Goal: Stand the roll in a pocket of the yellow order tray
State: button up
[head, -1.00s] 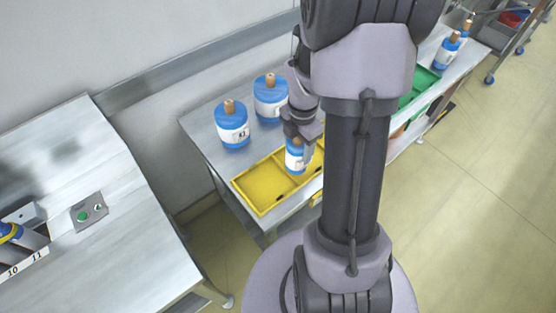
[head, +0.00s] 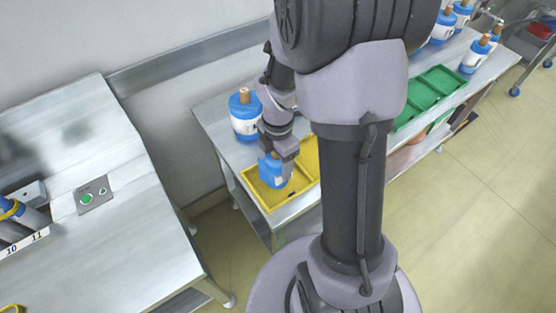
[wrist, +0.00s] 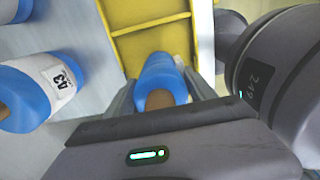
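My gripper (head: 283,160) is shut on a small blue roll (head: 270,173) with a brown core. In the wrist view the roll (wrist: 162,78) sits between both fingers, its core end toward the camera. The yellow order tray (head: 264,201) lies on the bench below, split into pockets by a divider. In the wrist view the tray (wrist: 151,17) is behind the roll. The roll is over the tray's left pocket in the head view; whether its base touches the floor is hidden. My arm hides part of the tray.
A larger blue-and-white roll (head: 244,118) stands behind the tray; the wrist view shows a labelled roll (wrist: 55,82) and another (wrist: 14,9) to the left. A green tray (head: 432,96) and several rolls (head: 476,55) are further right. A steel table (head: 110,240) is at left.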

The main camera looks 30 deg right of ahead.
jog(key=shift+o, duration=0.9)
notch_tip(320, 180, up, 12)
jog(key=p, duration=0.5)
jog(key=shift+r+p, duration=0.2)
jog(key=shift+p, duration=0.2)
jog(key=s+a+r+m+t+y, duration=0.1)
jog(key=s+a+r+m+t, duration=0.2)
jog(key=m, duration=0.8)
jog(key=s+a+r+m+t+y, duration=0.1)
jog(key=s+a+r+m+t, duration=0.1)
jog(key=s+a+r+m, duration=0.6)
jog(key=a+r+m, duration=0.3)
jog(key=r, duration=0.1)
jog(key=shift+s+a+m+t, duration=0.15)
jog(key=shift+a+m+t, duration=0.15)
jog(key=shift+m+t, duration=0.1)
